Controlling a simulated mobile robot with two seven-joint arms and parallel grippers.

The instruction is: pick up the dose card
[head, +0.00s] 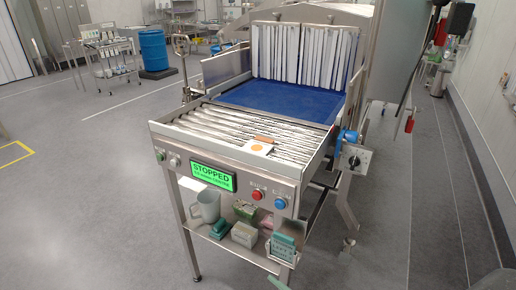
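A small white card with an orange dot (258,148), which looks like the dose card, lies on the metal rollers (215,125) near the front edge of the conveyor. A narrow orange-brown strip shows at its far edge. I cannot read any print on it. Neither of my grippers is in view.
The conveyor's front panel has a green screen reading STOPPED (213,177), plus red and blue buttons. A blue belt (280,98) runs behind the rollers to a white strip curtain (300,55). A lower shelf holds a grey jug (207,206) and several small boxes. Raised side rails flank the rollers.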

